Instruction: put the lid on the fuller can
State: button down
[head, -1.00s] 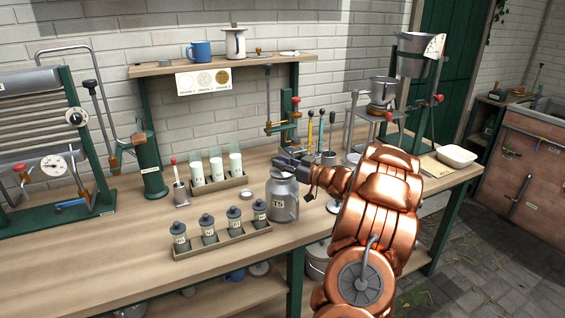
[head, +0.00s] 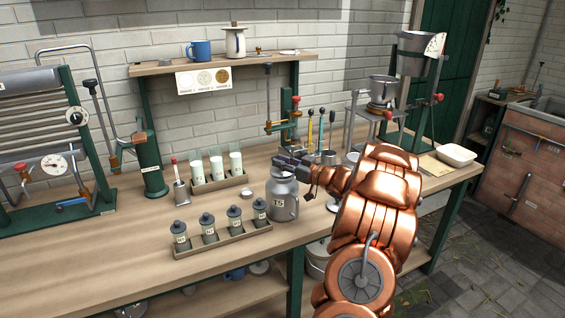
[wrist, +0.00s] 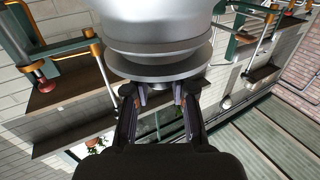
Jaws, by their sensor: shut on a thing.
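A grey metal can (head: 284,204) with a number label stands on the bench, right of the row of small jars. My gripper (head: 287,162) is at the top of this can. In the wrist view my gripper (wrist: 160,96) is shut on the lid (wrist: 160,70), a grey round disc, by the narrow part at its middle. The can's rounded shoulder (wrist: 160,30) shows just beyond the lid. The lid is at the can's mouth, but I cannot tell whether it is fully seated. I cannot make out a second can clearly; my arm hides part of the bench.
A tray of small grey-capped jars (head: 208,228) stands close left of the can. Tools and a stand (head: 381,95) are at the back right. The bench's left front is clear.

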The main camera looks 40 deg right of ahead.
jog(key=c, duration=0.9)
grip_release()
jog(key=shift+o, duration=0.2)
jog(key=o, duration=0.5)
jog(key=shift+c, duration=0.2)
jog(key=shift+r, duration=0.15)
jog(key=shift+r+p, duration=2.65)
jog(key=shift+r, duration=0.7)
